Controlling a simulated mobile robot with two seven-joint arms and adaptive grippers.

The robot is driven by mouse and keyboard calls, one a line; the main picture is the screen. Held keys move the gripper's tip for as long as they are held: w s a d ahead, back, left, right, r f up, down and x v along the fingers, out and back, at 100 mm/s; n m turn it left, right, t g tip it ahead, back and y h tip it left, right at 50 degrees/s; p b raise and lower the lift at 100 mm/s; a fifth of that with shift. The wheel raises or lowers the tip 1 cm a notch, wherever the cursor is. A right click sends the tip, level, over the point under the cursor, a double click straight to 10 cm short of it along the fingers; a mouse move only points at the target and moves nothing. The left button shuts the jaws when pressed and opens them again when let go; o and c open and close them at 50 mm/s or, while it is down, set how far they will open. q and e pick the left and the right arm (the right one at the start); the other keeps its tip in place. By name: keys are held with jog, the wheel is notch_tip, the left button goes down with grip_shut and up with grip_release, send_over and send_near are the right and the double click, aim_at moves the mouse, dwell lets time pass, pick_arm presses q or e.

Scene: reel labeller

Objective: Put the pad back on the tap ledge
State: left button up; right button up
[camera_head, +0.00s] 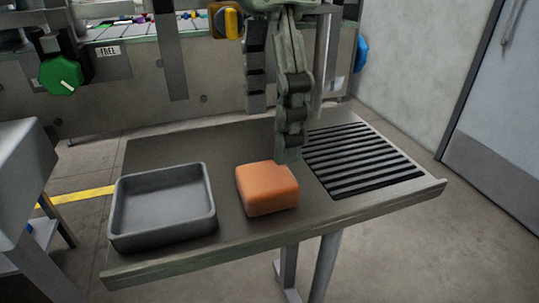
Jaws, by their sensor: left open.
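An orange block-shaped pad (267,188) lies flat on a dark grey ledge (228,148), between a tray and a slatted grille. My left gripper (288,157) comes down from the top of the view, its fingers seen nearly edge-on. Its tip is at the pad's back right edge and overlaps it in the picture. I cannot tell if they touch. The gripper is open and holds nothing that I can see. My right gripper is out of view. No tap shows clearly.
A grey, empty-looking tray (114,228) stands left of the pad. The black slatted grille (362,160) on the right is bare. A machine with a green knob (61,75) and a yellow knob (231,22) stands behind. A grey door (497,110) is at far right.

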aim_at(270, 175)
pick_arm(q)
jog(key=shift+r, duration=2.2)
